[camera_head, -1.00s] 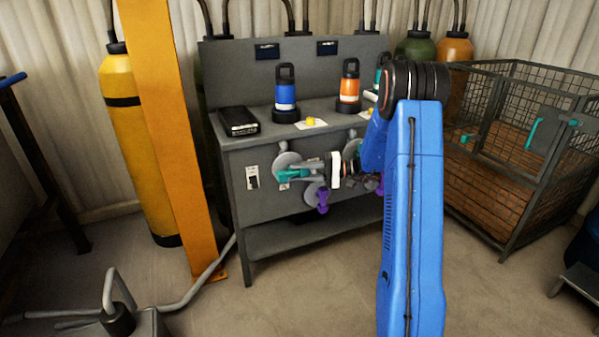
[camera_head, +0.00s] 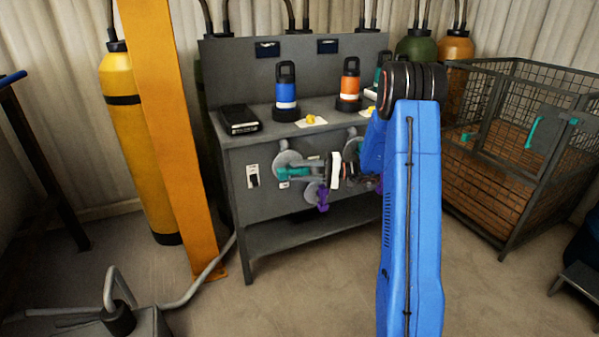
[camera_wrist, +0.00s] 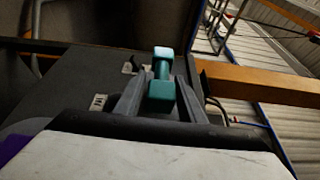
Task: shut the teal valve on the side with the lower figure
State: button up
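A teal valve handle (camera_head: 288,172) is on the left side of the grey bench's front panel, in front of a round grey disc. My gripper (camera_head: 316,171) is at this handle, reaching in from the right. In the wrist view the teal handle (camera_wrist: 161,94) lies between the two grey fingers of my gripper (camera_wrist: 162,84). The gaps beside it are too small to tell whether the fingers press on it. Another round disc (camera_head: 352,147) on the right is mostly hidden by my arm. Two dark displays, left (camera_head: 267,50) and right (camera_head: 327,46), are on the back panel; their figures are unreadable.
A purple handle (camera_head: 322,198) hangs just below my gripper. A blue bottle (camera_head: 286,92), an orange bottle (camera_head: 349,84) and a black box (camera_head: 239,119) stand on the bench. An orange post (camera_head: 166,140) rises at left; a wire cage (camera_head: 500,180) stands at right.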

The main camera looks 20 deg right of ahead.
jog(key=v, duration=1.7)
jog(key=shift+d, duration=0.15)
jog(key=shift+s, duration=0.1)
jog(key=s+a+r+n+g+h, duration=0.1)
jog(key=s+a+r+g+h, duration=0.25)
jog(key=s+a, duration=0.6)
jog(key=s+a+r+n+g+h, duration=0.2)
jog(key=s+a+r+g+h, duration=0.3)
jog(key=a, duration=0.7)
jog(key=s+a+n+t+h, duration=0.1)
jog(key=s+a+t+h, duration=0.2)
jog(key=s, duration=2.1)
jog(key=t+h, duration=0.3)
jog(key=h, duration=0.2)
jog(key=shift+s+f+n, duration=0.15)
jog(key=shift+f+n, duration=0.1)
jog(key=shift+n, duration=0.05)
